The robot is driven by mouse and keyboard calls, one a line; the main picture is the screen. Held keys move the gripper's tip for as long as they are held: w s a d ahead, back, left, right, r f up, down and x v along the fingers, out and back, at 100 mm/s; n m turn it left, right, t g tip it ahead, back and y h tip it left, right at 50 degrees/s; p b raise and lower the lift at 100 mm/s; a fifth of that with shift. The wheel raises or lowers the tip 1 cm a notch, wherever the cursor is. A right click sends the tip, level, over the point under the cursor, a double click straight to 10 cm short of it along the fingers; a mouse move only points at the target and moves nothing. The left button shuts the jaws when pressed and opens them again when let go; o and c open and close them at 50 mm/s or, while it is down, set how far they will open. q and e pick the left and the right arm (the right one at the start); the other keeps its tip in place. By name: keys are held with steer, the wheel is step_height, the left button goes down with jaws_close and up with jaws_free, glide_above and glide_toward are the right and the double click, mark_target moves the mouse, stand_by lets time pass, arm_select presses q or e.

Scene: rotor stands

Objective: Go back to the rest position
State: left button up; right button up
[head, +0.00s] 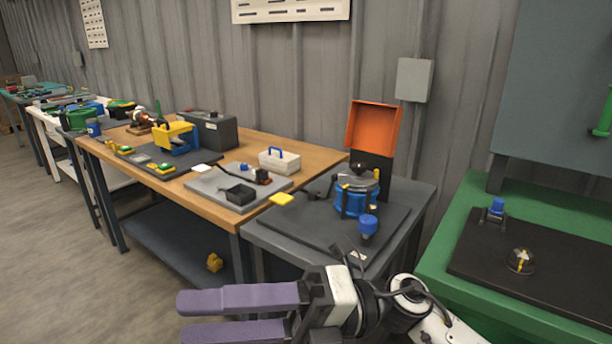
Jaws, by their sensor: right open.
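My right gripper (243,316) comes in at the bottom centre of the head view. Its two long purple fingers point left and stand apart, with nothing between them. It is in front of the benches, over the floor, and touches nothing that I can see. My left gripper is not in the head view. A blue and metal rotor stand (357,194) stands on the dark mat of the grey table, beyond my right gripper. An orange open bin or lid (373,127) rises behind it.
A grey table (262,235) is close beyond my right arm. A green bench (455,215) with a black mat (560,275) stands at the right. A wooden workbench (312,156) with tools and trays runs back left. Floor at the left is clear.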

steer(key=w+d+f+m+t+y, duration=0.1)
steer(key=w+d+f+m+t, duration=0.2)
steer(key=m+t, duration=0.55)
steer(key=w+d+f+m+t, duration=0.1)
steer(key=w+d+m+t, duration=0.2)
steer(key=w+m+t, duration=0.45)
steer(key=d+f+m+t+h, duration=0.3)
steer(key=d+f+m+h, duration=0.25)
steer(key=f+m, duration=0.25)
steer(key=d+f+m+t+h, duration=0.3)
steer(key=d+f+m+h, duration=0.1)
steer(key=f+m+h, duration=0.3)
steer(key=s+d+f+m+g+h, duration=0.2)
steer(key=s+d+f+m+g, duration=0.2)
steer(key=s+f, duration=0.5)
steer(key=s+d+f+m+g+h, duration=0.3)
steer(key=s+f, duration=0.6)
steer(key=f, duration=0.6)
steer(key=d+m+g, duration=0.1)
steer(key=d+m, duration=0.1)
steer(key=d, duration=0.1)
steer(key=shift+d+f, duration=0.35)
steer(key=shift+d, duration=0.05)
steer(key=shift+s, duration=0.1)
